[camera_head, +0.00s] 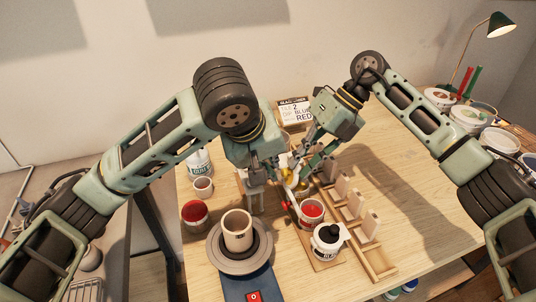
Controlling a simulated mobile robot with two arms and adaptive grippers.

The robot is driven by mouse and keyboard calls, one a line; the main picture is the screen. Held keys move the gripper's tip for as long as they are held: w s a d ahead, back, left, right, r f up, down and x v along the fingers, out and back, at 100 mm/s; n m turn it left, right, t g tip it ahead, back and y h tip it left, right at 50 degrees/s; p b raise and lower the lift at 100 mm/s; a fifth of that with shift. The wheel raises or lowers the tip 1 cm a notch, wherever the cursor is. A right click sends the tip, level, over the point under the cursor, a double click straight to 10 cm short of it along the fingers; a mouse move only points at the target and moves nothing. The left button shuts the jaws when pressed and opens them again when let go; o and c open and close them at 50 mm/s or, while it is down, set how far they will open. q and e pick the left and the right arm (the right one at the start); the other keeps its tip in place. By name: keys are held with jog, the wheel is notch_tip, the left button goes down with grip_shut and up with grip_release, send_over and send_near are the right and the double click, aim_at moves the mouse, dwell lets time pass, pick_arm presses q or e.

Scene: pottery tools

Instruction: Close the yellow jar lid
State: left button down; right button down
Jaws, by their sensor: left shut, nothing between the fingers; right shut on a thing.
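Yellow parts of what looks like the yellow jar (302,186) show at the middle of the table, mostly hidden by my grippers. I cannot tell how its lid sits. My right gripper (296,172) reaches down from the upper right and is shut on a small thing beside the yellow. The held thing is too small and covered to make out clearly. My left gripper (257,186) is shut and empty, just left of the yellow parts, pointing down.
A beige cup (237,232) sits on a pottery wheel (214,255). A wooden rack (374,259) with pale tiles runs along the right. A glaze sign (294,112) stands behind.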

aim_at(282, 172)
pick_arm(q)
jog(key=x, duration=0.5)
pick_arm(e)
jog(key=shift+s+a, duration=0.1)
jog(key=shift+a, duration=0.1)
pick_arm(q)
jog(key=shift+d+f, duration=0.1)
jog(key=shift+d, duration=0.4)
